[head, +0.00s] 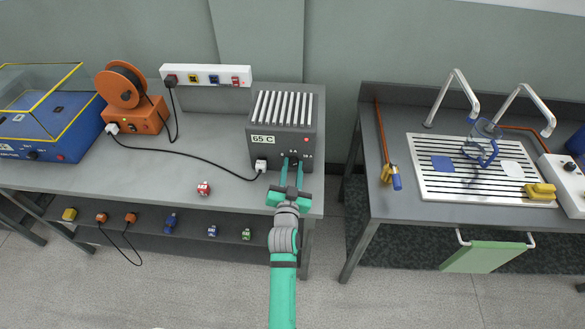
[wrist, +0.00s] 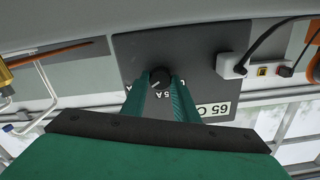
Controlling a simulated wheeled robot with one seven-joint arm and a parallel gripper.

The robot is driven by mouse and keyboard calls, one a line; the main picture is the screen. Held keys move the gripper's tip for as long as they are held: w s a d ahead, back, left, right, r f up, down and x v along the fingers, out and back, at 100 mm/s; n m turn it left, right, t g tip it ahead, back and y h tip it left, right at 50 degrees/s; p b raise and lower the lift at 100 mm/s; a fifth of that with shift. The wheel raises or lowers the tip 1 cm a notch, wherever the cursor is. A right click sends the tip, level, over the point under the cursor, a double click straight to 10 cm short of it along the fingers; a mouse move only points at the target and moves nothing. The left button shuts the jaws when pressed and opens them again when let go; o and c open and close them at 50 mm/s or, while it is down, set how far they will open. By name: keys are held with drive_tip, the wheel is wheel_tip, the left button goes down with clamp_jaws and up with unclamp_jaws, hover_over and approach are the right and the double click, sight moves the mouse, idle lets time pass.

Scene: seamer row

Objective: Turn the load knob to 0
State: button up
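The load knob (wrist: 160,78) is a small round black knob with a pale pointer mark, on the front of a dark grey box (head: 308,113) with white slats on top. In the wrist view, which shows the box upside down, the mark points toward the lower left and "5 A" is printed beside the knob. My gripper (head: 292,161) is at the box front, with its two green fingers on either side of the knob. They also show in the wrist view (wrist: 160,85). I cannot tell whether they touch it. A label (head: 264,140) on the box reads 65 C.
A white plug (head: 261,165) with a black cable sits on the box front, left of my gripper. A red block (head: 204,188) lies on the bench. An orange reel unit (head: 135,114) and a socket strip (head: 206,76) stand further left. A gap separates the right-hand sink bench (head: 400,207).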

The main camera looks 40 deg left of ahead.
drive_tip(key=shift+n, duration=0.4)
drive_tip(key=n, duration=0.9)
drive_tip(key=shift+f, duration=0.1)
drive_tip(key=n, duration=0.3)
drive_tip(key=shift+s+n, duration=0.1)
drive_tip(key=shift+n, duration=0.3)
drive_tip(key=n, duration=0.3)
drive_tip(key=shift+s+f+n, duration=0.1)
drive_tip(key=shift+n, duration=0.2)
drive_tip(key=n, duration=0.4)
drive_tip(key=shift+a, duration=0.1)
drive_tip(key=shift+n, duration=1.3)
